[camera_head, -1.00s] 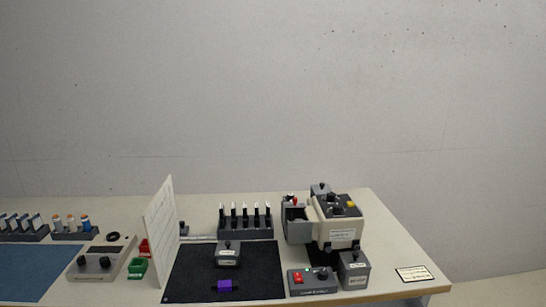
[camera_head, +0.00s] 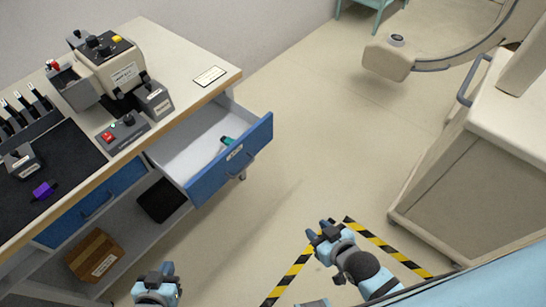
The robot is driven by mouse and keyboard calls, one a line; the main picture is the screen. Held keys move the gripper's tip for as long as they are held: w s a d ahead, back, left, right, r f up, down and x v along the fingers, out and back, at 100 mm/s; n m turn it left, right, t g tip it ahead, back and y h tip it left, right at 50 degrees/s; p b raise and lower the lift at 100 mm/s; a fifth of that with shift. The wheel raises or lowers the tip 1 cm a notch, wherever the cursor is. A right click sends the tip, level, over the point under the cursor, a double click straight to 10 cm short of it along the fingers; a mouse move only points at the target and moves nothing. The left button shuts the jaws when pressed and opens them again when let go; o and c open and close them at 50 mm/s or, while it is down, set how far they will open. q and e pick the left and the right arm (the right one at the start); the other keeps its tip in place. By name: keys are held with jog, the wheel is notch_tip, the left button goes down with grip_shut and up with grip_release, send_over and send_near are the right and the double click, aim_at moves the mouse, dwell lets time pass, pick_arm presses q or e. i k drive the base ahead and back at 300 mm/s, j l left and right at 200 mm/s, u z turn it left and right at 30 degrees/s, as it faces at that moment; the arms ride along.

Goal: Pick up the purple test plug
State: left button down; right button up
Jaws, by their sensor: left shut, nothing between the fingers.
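The purple test plug (camera_head: 43,190) lies on the black mat (camera_head: 75,158) on the workbench at the left. Nothing holds it. My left gripper (camera_head: 155,275) is at the bottom edge, below and to the right of the plug, well apart from it. It is shut and empty. My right gripper (camera_head: 320,232) is over the floor at lower middle, far from the plug. Its fingertips are too small to tell whether they are apart.
A blue-fronted drawer (camera_head: 232,160) stands open from the bench, with a small teal item (camera_head: 227,141) inside. A cardboard box (camera_head: 95,254) sits below. A beige cart (camera_head: 480,165) stands right.

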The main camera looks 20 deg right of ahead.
aim_at(42, 192)
jog(key=u, duration=1.35)
